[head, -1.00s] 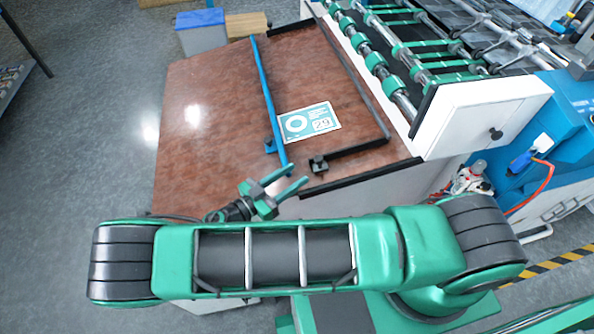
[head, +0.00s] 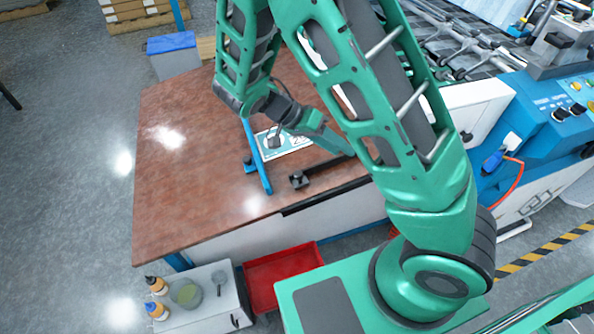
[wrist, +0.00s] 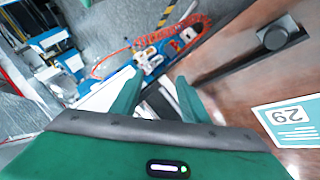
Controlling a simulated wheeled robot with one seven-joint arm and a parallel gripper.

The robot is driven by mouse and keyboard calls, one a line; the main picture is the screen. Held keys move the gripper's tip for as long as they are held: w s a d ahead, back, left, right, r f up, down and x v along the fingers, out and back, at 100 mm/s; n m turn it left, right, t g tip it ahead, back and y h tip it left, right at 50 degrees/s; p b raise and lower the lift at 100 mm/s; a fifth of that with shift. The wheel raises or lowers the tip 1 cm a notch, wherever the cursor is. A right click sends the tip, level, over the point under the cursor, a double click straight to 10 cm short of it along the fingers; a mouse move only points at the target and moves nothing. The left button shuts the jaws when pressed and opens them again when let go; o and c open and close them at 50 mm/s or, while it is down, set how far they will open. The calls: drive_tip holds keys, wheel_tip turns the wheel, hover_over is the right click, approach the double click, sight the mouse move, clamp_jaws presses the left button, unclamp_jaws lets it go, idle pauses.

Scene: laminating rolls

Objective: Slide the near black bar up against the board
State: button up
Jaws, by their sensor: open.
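The near black bar (head: 324,171) lies on the brown table, with a black knob (head: 299,180) at its left end. My arm and gripper hide parts of both in the head view. My gripper (head: 340,147) is above the bar's right part, pointing down and right. In the wrist view its two green fingers (wrist: 157,82) are apart and empty. The bar (wrist: 238,65) and the card (wrist: 291,121) show to their right there. Contact with the bar cannot be told.
A blue bar (head: 257,160) lies left of the card. The brown tabletop (head: 185,175) is clear at left. The machine (head: 550,120) stands at right. A red tray (head: 280,275) and a small white stand with bottles are in front, below.

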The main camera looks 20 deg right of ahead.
drive_tip(key=s+d+r+n+t+y, duration=0.25)
drive_tip(key=s+d+r+y, duration=0.55)
drive_tip(key=s+d+r, duration=0.4)
drive_tip(key=m+t+y, duration=0.1)
drive_tip(key=m, duration=0.6)
approach(298, 173)
wheel_tip(298, 173, down, 9)
drive_tip(key=shift+d+f, duration=0.1)
